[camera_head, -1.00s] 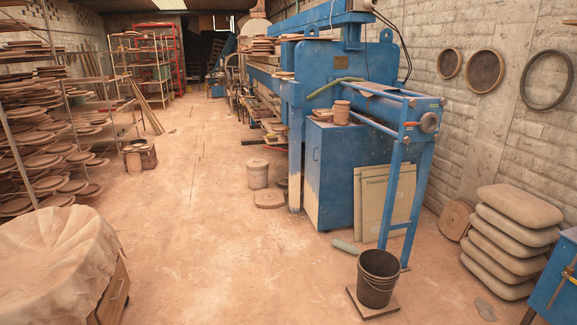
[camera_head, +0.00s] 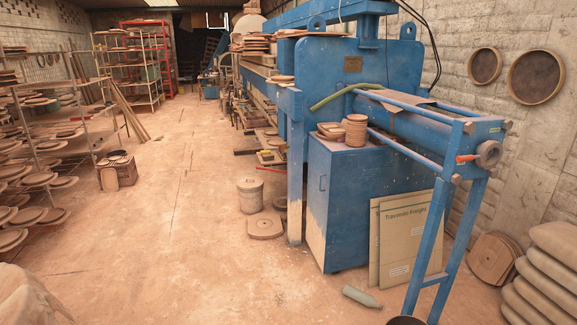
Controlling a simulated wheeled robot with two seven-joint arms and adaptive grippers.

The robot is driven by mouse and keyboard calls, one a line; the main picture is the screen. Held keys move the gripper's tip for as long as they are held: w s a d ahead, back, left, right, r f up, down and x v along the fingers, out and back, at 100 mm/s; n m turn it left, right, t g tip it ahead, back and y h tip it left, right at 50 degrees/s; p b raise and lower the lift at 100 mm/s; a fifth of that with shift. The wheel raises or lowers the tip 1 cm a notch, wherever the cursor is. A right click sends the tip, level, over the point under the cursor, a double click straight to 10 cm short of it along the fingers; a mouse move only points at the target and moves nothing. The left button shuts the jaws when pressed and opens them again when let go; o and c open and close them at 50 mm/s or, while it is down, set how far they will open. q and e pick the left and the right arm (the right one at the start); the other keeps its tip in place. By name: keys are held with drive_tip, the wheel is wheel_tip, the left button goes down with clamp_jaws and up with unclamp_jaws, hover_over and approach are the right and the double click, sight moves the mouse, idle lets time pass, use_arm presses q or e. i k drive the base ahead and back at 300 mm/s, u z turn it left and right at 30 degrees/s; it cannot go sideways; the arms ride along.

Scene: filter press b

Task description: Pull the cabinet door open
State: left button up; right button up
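The blue cabinet (camera_head: 365,195) stands under the blue press at the centre right. Its narrow left face carries a small handle (camera_head: 321,183) and appears shut. Clay pots (camera_head: 355,130) and stacked pieces sit on its top. Neither of my grippers is in view.
Flat cardboard panels (camera_head: 408,238) lean on the cabinet's right side, and a grey-green bottle (camera_head: 361,296) lies on the floor before them. A blue frame leg (camera_head: 430,245) stands at right. A bucket (camera_head: 250,194) and a round slab (camera_head: 265,226) are left of the cabinet.

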sight(319, 157)
drive_tip(key=i, duration=3.8)
drive_tip(key=z, duration=1.2)
